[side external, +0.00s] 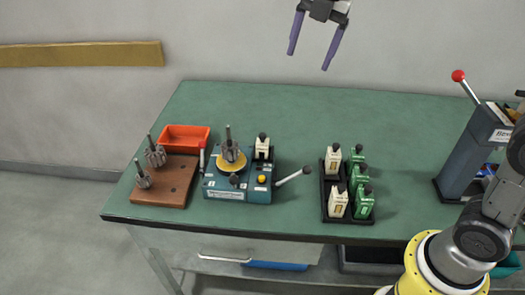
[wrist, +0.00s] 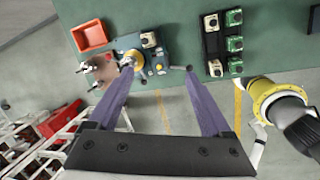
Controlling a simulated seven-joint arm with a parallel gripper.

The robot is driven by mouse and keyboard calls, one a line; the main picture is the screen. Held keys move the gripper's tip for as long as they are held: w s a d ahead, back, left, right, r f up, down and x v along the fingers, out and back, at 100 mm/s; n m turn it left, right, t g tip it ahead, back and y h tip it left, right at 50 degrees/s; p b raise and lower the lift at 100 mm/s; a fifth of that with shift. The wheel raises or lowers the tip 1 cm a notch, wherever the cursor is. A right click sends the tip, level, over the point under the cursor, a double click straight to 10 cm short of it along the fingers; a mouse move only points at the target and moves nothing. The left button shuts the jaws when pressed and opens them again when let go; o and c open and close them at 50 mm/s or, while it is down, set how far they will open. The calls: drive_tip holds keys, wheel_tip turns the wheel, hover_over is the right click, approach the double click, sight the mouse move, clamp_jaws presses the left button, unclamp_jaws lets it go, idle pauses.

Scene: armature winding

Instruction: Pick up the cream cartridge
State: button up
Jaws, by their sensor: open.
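Two cream cartridges with dark knobs stand in the left column of a black rack (side external: 349,218), a rear one (side external: 333,161) and a front one (side external: 337,204). A third cream cartridge (side external: 262,148) stands at the back of the blue winding machine (side external: 236,188). In the wrist view the rack's cream cartridges show at the upper right (wrist: 211,22) and below it (wrist: 216,68), and the machine's one (wrist: 149,40) left of them. My gripper (side external: 308,60) is open and empty, high above the back of the bench. Its purple fingers (wrist: 158,72) spread apart in the wrist view.
Several green cartridges (side external: 360,178) fill the rack's right column. The machine carries a toothed armature (side external: 229,153) and a lever (side external: 293,177). A brown block with armatures (side external: 163,190) and an orange tray (side external: 184,138) lie left. A grey press (side external: 468,150) with a red-knobbed lever stands right.

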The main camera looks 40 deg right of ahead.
drive_tip(key=w+a+f+n+g, duration=0.1)
drive_tip(key=w+a+f+n, duration=0.1)
drive_tip(key=w+f, duration=0.4)
drive_tip(key=g, duration=0.1)
hover_over(262, 135)
drive_tip(key=d, duration=0.1)
wheel_tip(262, 135, down, 4)
drive_tip(key=shift+g, duration=0.4)
drive_tip(key=f, duration=1.2)
drive_tip(key=shift+w+a, duration=0.15)
drive_tip(key=shift+a, duration=0.15)
drive_tip(key=shift+a+f, duration=0.1)
drive_tip(key=shift+f, duration=3.15)
clamp_jaws()
